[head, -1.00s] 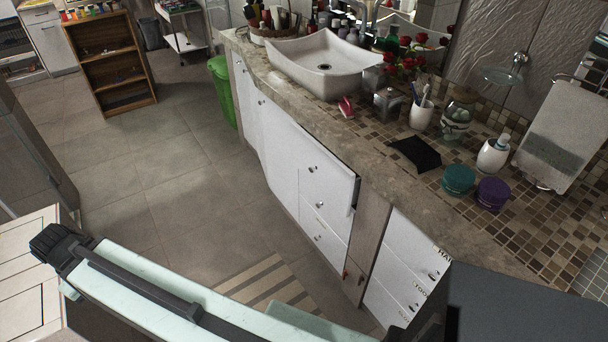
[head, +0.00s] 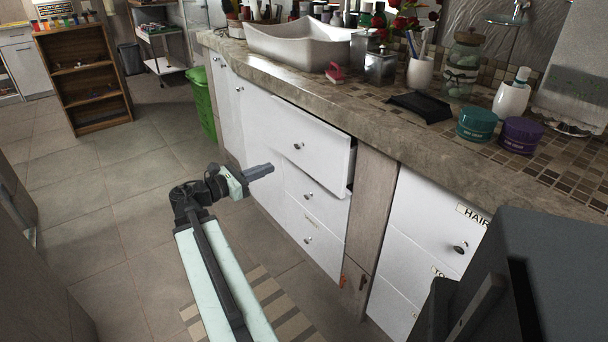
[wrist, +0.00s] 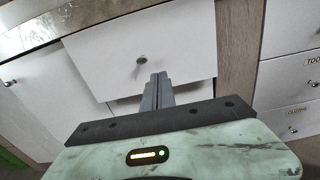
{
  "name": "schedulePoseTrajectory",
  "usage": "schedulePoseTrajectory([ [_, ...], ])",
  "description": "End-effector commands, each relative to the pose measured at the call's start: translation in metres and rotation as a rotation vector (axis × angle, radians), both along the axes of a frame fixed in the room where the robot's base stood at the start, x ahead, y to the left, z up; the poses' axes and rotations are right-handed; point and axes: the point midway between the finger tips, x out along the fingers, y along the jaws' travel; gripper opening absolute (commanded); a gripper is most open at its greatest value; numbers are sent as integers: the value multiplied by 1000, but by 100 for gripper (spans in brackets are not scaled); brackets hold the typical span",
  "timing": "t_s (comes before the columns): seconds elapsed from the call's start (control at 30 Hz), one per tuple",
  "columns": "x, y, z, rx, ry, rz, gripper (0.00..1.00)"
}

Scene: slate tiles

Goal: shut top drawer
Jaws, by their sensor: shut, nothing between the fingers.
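The top drawer (head: 308,148) of the white vanity stands pulled out, its front forward of the drawers below and a dark gap showing at its right side. Its round knob (head: 297,146) is near the middle of the front. My gripper (head: 262,171) is shut and empty, a little in front of the drawer and to the left of the knob in the head view. In the wrist view, the top drawer front (wrist: 140,55) fills the middle, and my gripper's fingertips (wrist: 158,77) point at it just below and right of the knob (wrist: 141,60). I cannot tell whether they touch.
Closed lower drawers (head: 316,198) sit beneath it. A stone countertop (head: 370,125) runs above, with a sink (head: 302,42) and jars. Labelled drawers (head: 436,222) stand to the right, a green bin (head: 200,100) to the left. Tiled floor (head: 135,215) is clear at left.

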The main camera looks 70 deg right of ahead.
Motion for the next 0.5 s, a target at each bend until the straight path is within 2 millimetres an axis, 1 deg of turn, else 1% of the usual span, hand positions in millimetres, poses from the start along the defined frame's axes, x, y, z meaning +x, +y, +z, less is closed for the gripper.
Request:
schedulePoseTrajectory([
  [0.03, -4, -3, 0, -3, 25, -6, 0],
  [0.17, -5, -4, 5, -5, 39, -8, 0],
  [0.27, -9, -10, 5, -4, 37, -7, 0],
  [0.37, -18, -24, 5, -5, 37, -9, 0],
  [0.5, -34, -50, 4, -4, 35, -9, 0],
])
